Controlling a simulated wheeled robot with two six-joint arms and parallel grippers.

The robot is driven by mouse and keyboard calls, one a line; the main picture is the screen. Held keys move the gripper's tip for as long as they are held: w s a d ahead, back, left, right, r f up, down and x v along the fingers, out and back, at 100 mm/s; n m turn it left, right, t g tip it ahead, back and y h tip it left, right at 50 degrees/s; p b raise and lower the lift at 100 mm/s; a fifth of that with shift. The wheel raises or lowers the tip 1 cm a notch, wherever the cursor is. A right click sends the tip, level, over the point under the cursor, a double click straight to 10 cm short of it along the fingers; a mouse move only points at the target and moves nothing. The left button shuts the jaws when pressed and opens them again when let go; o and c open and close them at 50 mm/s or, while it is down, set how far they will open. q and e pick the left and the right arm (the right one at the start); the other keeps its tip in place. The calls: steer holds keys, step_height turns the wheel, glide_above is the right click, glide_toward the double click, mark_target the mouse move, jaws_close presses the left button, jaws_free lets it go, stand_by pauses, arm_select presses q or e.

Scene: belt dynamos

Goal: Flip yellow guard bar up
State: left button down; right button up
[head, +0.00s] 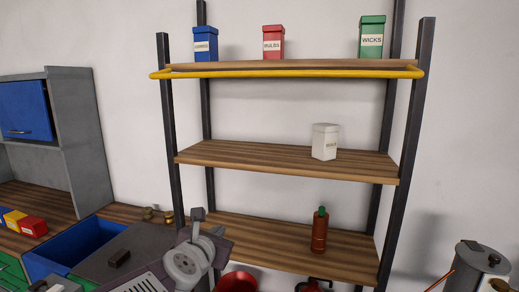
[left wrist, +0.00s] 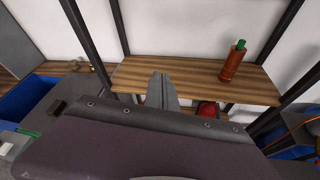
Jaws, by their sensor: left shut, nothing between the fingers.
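The yellow guard bar (head: 290,73) runs level across the front of the top shelf (head: 290,64), at the height of the board. Its bent ends meet the dark front posts near the left and right of the rack. My left gripper (head: 198,214) is shut and empty, low in front of the rack's left side, well below the bar and apart from it. In the left wrist view its closed fingers (left wrist: 160,90) point toward the lower shelf; the bar does not show there. My right gripper is not in view.
Blue (head: 205,45), red (head: 273,43) and green (head: 372,37) boxes stand on the top shelf behind the bar. A white box (head: 325,142) stands on the middle shelf, a brown bottle (head: 319,231) on the lower one. A workbench (head: 40,210) is at left.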

arm_select(q)
steer(key=s+d+r+h+p, duration=0.1)
steer(key=d+r+p, duration=0.1)
steer(key=r+p, duration=0.4)
steer(key=s+d+r+t+h+p, duration=0.1)
steer(key=d+r+p, duration=0.2)
steer(key=r, duration=1.3)
steer(key=s+d+r+n+t+h+p, duration=0.1)
steer(key=d+r+p, duration=0.2)
steer(key=r+p, duration=0.6)
step_height(320, 180, up, 2)
steer(key=shift+r+p, duration=0.15)
steer(key=shift+p, duration=0.15)
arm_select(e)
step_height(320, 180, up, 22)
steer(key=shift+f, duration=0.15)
